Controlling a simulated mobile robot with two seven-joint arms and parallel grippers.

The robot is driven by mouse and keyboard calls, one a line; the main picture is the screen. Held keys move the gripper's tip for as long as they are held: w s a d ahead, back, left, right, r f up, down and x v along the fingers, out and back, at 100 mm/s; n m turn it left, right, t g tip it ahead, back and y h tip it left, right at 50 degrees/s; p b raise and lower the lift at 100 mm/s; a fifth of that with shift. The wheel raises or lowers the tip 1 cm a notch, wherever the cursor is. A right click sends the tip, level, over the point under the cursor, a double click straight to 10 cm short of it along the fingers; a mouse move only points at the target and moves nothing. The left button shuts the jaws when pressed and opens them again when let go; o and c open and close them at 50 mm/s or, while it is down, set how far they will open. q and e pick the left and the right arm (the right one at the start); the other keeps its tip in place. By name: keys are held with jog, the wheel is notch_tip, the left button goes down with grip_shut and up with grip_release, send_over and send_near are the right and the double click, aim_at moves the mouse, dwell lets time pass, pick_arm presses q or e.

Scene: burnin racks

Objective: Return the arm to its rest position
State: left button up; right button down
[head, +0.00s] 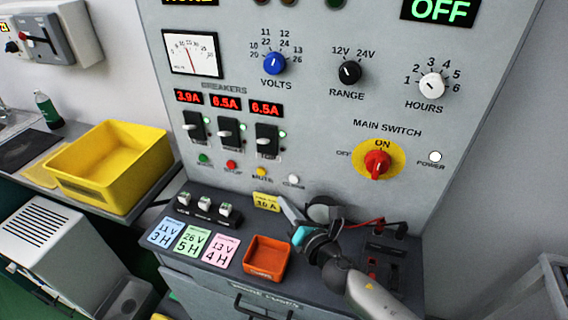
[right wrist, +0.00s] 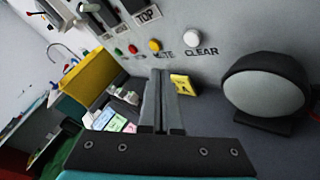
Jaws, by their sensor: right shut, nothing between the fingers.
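My right gripper (head: 290,212) is in front of the grey control panel (head: 310,120), above the dark ledge at its foot. In the right wrist view its two fingers (right wrist: 161,100) are together with nothing between them. My right arm reaches in from the lower right in the head view. The fingertips are beside a yellow 30 A label (head: 267,201), which also shows in the right wrist view (right wrist: 182,84). My left gripper is not in view.
An orange tray (head: 265,272), coloured cards (head: 193,241) and several small fuses (head: 205,204) are on the ledge. A yellow bin (head: 110,205) stands on the left bench. Red and black leads (head: 375,224) lie right of my gripper.

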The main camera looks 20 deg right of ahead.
jog(key=shift+r, duration=0.1)
jog(key=s+d+f+m+g+h, duration=0.1)
jog(key=s+m+g, duration=0.2)
jog(key=s+m, duration=0.3)
jog(key=s+d+f+m+g+h, duration=0.1)
jog(key=s+d+m+g+h, duration=0.1)
jog(key=s+m, duration=0.4)
jog(key=s+d+f+m+g+h, duration=0.1)
jog(key=s+m+g, duration=0.3)
jog(key=m, duration=0.9)
jog(key=shift+s+d+f+h, duration=0.15)
jog(key=shift+s+d+h, duration=0.25)
jog(key=shift+s, duration=0.3)
jog(key=shift+s+d+f+h, duration=0.1)
jog(key=shift+s+d+h, duration=0.25)
jog(key=shift+s, duration=0.35)
jog(key=s+a+m+g+y, duration=0.2)
jog(key=s+a+m+g, duration=0.15)
jog(key=s, duration=0.45)
notch_tip(320, 180, down, 27)
jog(key=s+g+b, duration=0.1)
jog(key=s+b, duration=0.2)
jog(key=b, duration=0.2)
jog(key=s+d+f+g+b, duration=0.1)
jog(key=s+d+f+b, duration=0.1)
jog(key=s+f, duration=1.2)
notch_tip(320, 180, down, 3)
jog(key=shift+s+d+r+b, duration=0.1)
jog(key=shift+s+d+b, duration=0.25)
jog(key=shift+b, duration=0.35)
